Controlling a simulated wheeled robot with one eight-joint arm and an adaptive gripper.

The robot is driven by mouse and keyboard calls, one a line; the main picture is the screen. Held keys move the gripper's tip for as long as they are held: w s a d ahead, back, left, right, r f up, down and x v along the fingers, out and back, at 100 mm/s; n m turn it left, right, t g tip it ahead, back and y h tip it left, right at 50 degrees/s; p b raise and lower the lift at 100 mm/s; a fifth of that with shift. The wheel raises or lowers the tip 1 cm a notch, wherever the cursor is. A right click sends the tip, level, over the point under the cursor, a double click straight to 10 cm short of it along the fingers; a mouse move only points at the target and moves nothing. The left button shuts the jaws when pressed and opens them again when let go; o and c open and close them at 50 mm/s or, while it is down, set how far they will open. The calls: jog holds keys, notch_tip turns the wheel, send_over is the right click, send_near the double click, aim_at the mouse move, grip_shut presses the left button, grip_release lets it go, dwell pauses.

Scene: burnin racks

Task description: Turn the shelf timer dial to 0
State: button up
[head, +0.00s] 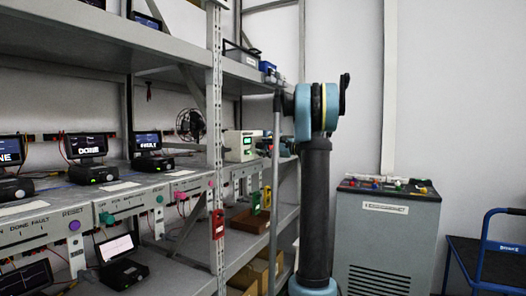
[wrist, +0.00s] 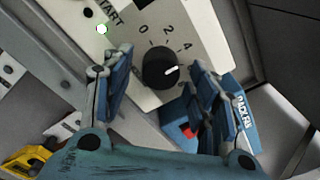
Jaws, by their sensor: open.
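The timer dial (wrist: 160,70) is a round black knob on a pale panel in the wrist view. Its white pointer mark points to the right and slightly up, away from the 0 and past the printed 4. The marks 0, 2 and 4 show above it; any further marks are hidden by the right finger. My gripper (wrist: 161,60) is open, with one blue finger on each side of the dial. Gaps show between the fingers and the knob. In the head view my arm hides the dial, and the gripper cannot be made out clearly.
A blue box marked RACK FAN (wrist: 240,110) lies close to the right finger. In the head view, a rack upright (head: 215,130) and shelves with several displays stand left; a grey cabinet (head: 375,240) and blue cart (head: 485,250) stand right.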

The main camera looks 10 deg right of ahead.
jog(key=shift+w+a, duration=0.25)
jog(key=shift+a, duration=0.05)
jog(key=shift+c, duration=0.4)
jog(key=c, duration=1)
jog(key=shift+n, duration=0.5)
jog(key=n, duration=0.7)
jog(key=shift+n, duration=0.4)
jog(key=n, duration=0.3)
jog(key=shift+n+y, duration=0.3)
jog(key=shift+d+n, duration=0.1)
jog(key=shift+n, duration=1.9)
jog(key=shift+f, duration=0.1)
